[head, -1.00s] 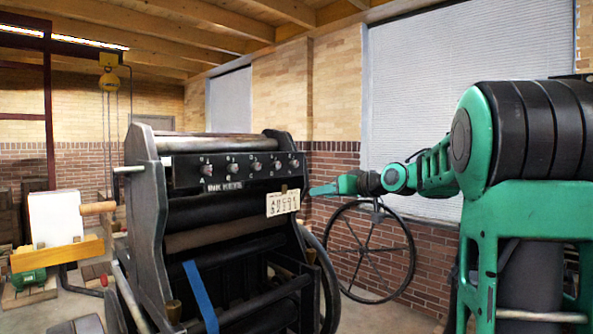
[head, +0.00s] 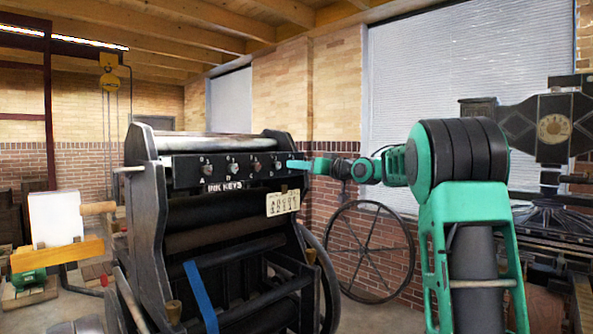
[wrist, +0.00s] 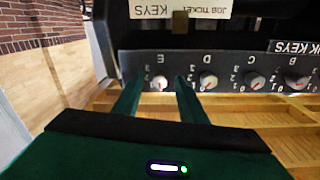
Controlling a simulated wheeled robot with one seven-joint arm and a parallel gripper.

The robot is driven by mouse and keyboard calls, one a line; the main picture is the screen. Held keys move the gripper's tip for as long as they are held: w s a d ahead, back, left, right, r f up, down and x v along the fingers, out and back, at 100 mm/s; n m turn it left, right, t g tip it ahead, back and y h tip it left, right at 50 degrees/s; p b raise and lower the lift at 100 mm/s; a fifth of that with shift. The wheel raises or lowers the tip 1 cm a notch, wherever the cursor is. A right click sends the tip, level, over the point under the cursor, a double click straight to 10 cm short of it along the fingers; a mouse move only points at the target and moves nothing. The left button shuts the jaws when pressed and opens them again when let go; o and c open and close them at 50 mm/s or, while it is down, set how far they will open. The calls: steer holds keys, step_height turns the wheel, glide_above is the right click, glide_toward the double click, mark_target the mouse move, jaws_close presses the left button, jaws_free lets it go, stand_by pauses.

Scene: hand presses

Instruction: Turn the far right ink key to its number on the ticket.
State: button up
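The far right ink key, the E key (wrist: 160,83), is a round pale knob on the black ink-key panel (wrist: 135,63). In the wrist view, which shows the panel upside down, it sits between my gripper's two green fingertips. My gripper (wrist: 157,88) is open with a gap on each side of the key; I cannot tell how deep the fingers reach around it. In the head view my gripper (head: 297,165) covers the E key at the panel's right end. The job ticket (head: 283,202) hangs below; its numbers are too blurred to read surely.
The neighbouring D key (wrist: 208,80) is close beside one finger, with the C key (wrist: 255,81) and B key (wrist: 297,82) further along. Another press (head: 550,130) is at the right.

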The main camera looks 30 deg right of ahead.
steer(key=shift+w+a, duration=0.2)
steer(key=shift+w, duration=0.4)
jaws_close()
steer(key=shift+m, duration=3.8)
